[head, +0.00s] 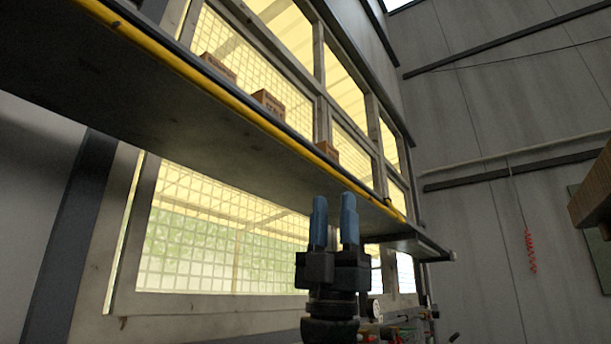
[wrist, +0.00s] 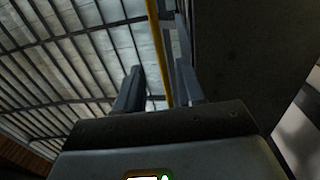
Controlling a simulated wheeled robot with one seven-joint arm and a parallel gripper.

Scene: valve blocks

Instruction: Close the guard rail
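The guard rail (head: 215,90) is a long yellow bar. It runs along the front edge of a high dark shelf in the head view, from the upper left down to the right. In the wrist view the yellow bar (wrist: 160,50) runs up the picture and shows between my fingers. My gripper (head: 334,208) has blue fingers pointing up, with a gap between them. In the head view it stands just below the shelf edge near the rail's right part. In the wrist view the fingers (wrist: 158,85) are apart. I cannot tell whether they touch the bar.
The dark shelf (head: 130,110) overhangs on the left. Several brown boxes (head: 268,102) stand on it, behind the rail. Meshed windows (head: 220,240) lie behind. A red coiled cord (head: 530,252) hangs at the right wall. The space right of my gripper looks open.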

